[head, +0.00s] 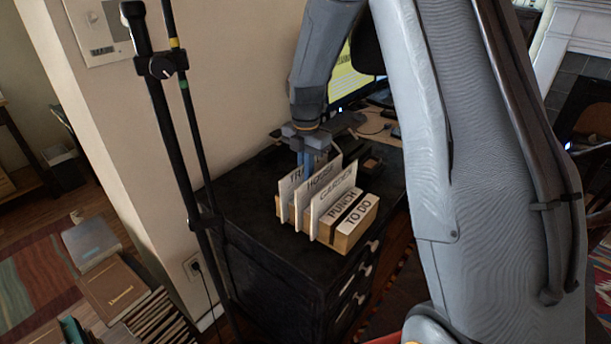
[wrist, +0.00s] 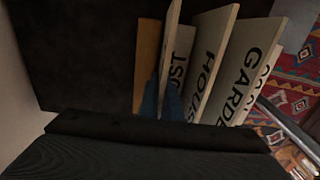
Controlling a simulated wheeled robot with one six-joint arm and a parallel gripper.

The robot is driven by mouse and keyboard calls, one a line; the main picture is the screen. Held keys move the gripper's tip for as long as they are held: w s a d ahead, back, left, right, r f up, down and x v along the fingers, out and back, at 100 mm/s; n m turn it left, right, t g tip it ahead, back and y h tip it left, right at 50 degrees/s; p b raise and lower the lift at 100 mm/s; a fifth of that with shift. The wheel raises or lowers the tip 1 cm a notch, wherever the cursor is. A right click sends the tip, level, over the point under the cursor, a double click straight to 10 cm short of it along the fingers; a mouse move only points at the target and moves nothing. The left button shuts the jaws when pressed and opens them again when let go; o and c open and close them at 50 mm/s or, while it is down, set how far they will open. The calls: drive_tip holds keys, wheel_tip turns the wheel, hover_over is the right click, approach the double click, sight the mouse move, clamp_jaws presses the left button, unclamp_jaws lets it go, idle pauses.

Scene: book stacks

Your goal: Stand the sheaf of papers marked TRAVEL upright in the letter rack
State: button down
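The sheaf marked TRA, the rest of its word hidden (head: 289,188), stands about upright at the back end of the wooden letter rack (head: 350,237). In the wrist view its thin pale edge (wrist: 170,40) lies between the rack's wooden back panel (wrist: 147,50) and a divider marked OST (wrist: 181,65). My gripper (head: 307,160) points down at it, with its blue fingers (wrist: 160,98) on either side of the sheaf, apparently shut on it. The sheaf's lower edge is hidden, so I cannot tell whether it touches the rack's bottom.
Sheaves marked HOUSE (head: 322,180) and GARDEN (head: 336,200) stand in the rack close by. Its front parts read PUNCH (head: 340,216) and TO DO (head: 357,221). The rack is on a dark cabinet (head: 240,205), with a wall to the left and a monitor (head: 347,78) behind.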

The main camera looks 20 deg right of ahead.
drive_tip(key=c, duration=1.9)
unclamp_jaws()
drive_tip(key=shift+r+b, duration=0.7)
drive_tip(key=shift+r, duration=3.2)
drive_tip(key=s+m, duration=0.4)
drive_tip(key=m, duration=0.1)
drive_tip(key=s+m+p, duration=0.1)
drive_tip(key=s+m, duration=0.3)
drive_tip(key=m, duration=0.1)
drive_tip(key=s+r+m+p, duration=0.1)
drive_tip(key=s+m, duration=0.4)
drive_tip(key=shift+a+t, duration=0.1)
drive_tip(key=shift+t, duration=0.3)
drive_tip(key=s+f+m+b, duration=0.2)
drive_tip(key=s+f+m, duration=0.2)
drive_tip(key=s+m, duration=0.6)
drive_tip(key=shift+s+f, duration=0.35)
drive_tip(key=shift+s, duration=0.7)
